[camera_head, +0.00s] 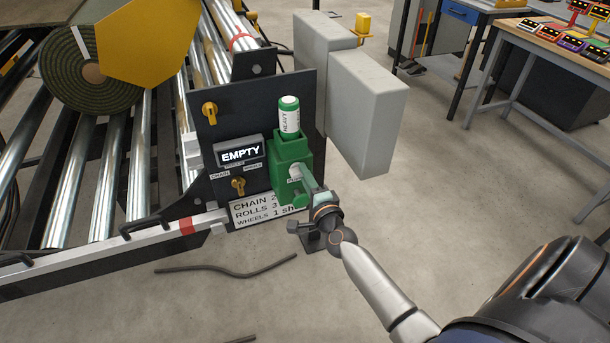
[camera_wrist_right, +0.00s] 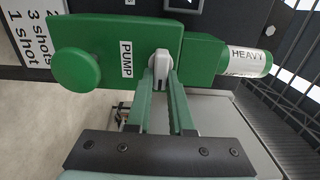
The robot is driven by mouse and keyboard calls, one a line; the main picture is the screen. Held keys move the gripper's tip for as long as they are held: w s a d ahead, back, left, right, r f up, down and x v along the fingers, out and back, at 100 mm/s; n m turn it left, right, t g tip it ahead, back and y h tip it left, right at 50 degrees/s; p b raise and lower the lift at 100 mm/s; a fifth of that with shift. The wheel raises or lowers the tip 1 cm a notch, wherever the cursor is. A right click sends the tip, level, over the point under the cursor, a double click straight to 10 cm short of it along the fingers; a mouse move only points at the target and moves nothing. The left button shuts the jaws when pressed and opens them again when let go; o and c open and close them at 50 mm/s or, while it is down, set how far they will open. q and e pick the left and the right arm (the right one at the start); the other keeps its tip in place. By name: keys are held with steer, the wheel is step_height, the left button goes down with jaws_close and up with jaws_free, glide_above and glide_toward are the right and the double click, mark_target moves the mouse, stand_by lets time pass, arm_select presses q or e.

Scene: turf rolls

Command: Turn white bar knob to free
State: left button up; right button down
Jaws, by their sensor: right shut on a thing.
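The white bar knob (camera_wrist_right: 160,65) sits on the front of the green pump box (camera_wrist_right: 118,42), beside a "PUMP" label. In the head view the knob (camera_head: 296,171) shows partly on the green box (camera_head: 291,149). My right gripper (camera_wrist_right: 161,75) is shut on the knob, with one green finger on each side of it. In the head view the right gripper (camera_head: 300,175) reaches the box from the lower right. A green and white bottle labelled "HEAVY" (camera_head: 289,117) stands on top of the box. My left gripper is in neither view.
The dark panel carries an "EMPTY" display (camera_head: 241,152) and two yellow knobs, one above (camera_head: 210,113) and one below (camera_head: 239,186). A grey cabinet (camera_head: 367,112) stands right of the pump. A turf roll (camera_head: 88,73) lies on the rollers at left. A round green knob (camera_wrist_right: 77,71) projects beside the label.

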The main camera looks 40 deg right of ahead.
steer(key=c, duration=0.8)
jaws_free()
steer(key=shift+s, duration=0.15)
steer(key=v, duration=1.2)
steer(key=shift+s, duration=0.2)
steer(key=shift+a, duration=0.1)
